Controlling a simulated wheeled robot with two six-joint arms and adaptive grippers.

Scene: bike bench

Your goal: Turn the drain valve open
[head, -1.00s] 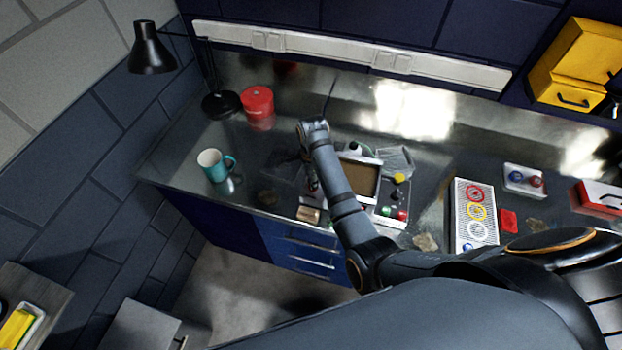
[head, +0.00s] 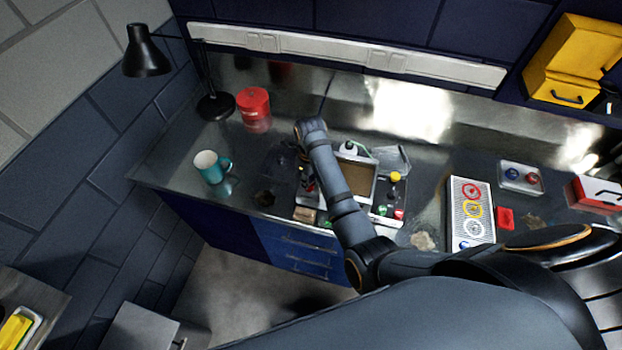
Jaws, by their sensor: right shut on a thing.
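My right arm reaches across the bench from the lower right, and its wrist bends down at the far end. My right gripper (head: 304,178) points down at the left side of a white-framed unit with a brown panel (head: 358,178). The gripper is small, dark and partly covered by my own arm. It is shut on a small part there, which I take to be the drain valve; a bit of red shows beside the fingers. The valve's shape and how far it is turned cannot be made out. My left gripper is not in view.
A teal mug (head: 209,167), a red canister (head: 253,108) and a black lamp (head: 148,52) stand to the left. A yellow button (head: 395,177) and other coloured buttons sit on the unit. A perforated panel with coloured rings (head: 471,212) lies to the right.

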